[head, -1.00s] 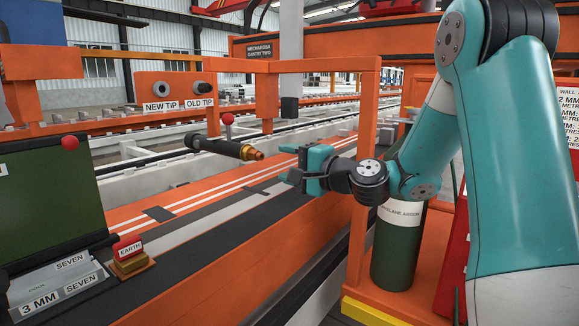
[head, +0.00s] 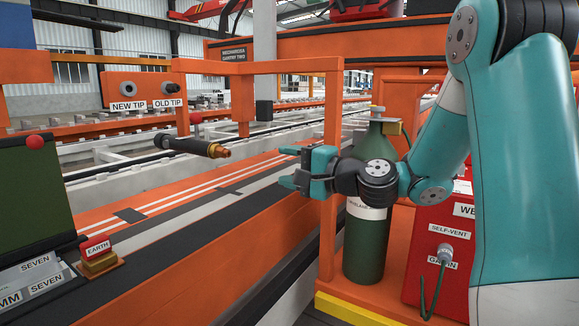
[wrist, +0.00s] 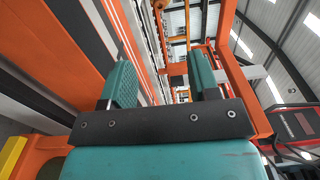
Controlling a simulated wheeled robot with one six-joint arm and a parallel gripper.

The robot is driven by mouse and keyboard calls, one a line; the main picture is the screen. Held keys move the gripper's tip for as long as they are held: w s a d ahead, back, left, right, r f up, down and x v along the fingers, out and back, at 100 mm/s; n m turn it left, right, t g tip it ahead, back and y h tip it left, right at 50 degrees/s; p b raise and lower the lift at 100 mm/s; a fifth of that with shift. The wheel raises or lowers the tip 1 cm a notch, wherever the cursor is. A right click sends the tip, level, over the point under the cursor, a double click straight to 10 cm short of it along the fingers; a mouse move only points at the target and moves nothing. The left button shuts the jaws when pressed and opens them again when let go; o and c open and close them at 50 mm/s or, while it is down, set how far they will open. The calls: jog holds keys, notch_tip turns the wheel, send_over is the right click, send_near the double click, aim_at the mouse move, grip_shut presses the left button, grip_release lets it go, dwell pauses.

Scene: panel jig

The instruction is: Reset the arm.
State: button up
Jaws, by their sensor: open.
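My gripper (head: 288,167) is in the middle of the head view, its two teal fingers apart with nothing between them. It points left, toward the copper-tipped torch (head: 192,146), and a gap separates the two. In the wrist view my gripper (wrist: 163,85) shows both fingers spread wide, with only distant background between them. My arm reaches in from the right, bent at the elbow, in front of an orange post.
An orange post (head: 330,190) stands just behind my gripper. A dark green gas cylinder (head: 366,245) and a red welder box (head: 437,250) are below my arm. The earth clamp block (head: 97,255) and green panel (head: 35,195) are at left. New-tip and old-tip holders (head: 146,90) are beyond.

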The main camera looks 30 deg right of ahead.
jog(key=shift+a, duration=0.1)
dwell(0.3)
jog(key=s+a+f+n+g+y, duration=0.1)
jog(key=s+a+f+n+g, duration=0.2)
jog(key=s+a+n+g, duration=0.45)
jog(key=s+a+f+n+g+y, duration=0.1)
jog(key=s+a+f+n+g, duration=0.3)
jog(key=a, duration=0.6)
jog(key=s+f+n+g+h, duration=0.2)
jog(key=s+n+h, duration=0.15)
jog(key=s, duration=0.35)
jog(key=s+f+n+g+h, duration=0.1)
jog(key=s+n+g+h, duration=0.15)
jog(key=s+n, duration=0.4)
notch_tip(320, 180, up, 16)
jog(key=s+m+p, duration=0.1)
jog(key=p, duration=1.5)
jog(key=shift+r+y+p, duration=0.25)
jog(key=shift+y+p, duration=0.05)
jog(key=shift+p, duration=0.1)
jog(key=shift+s+m, duration=0.1)
jog(key=shift+m, duration=0.15)
jog(key=shift+c, duration=0.5)
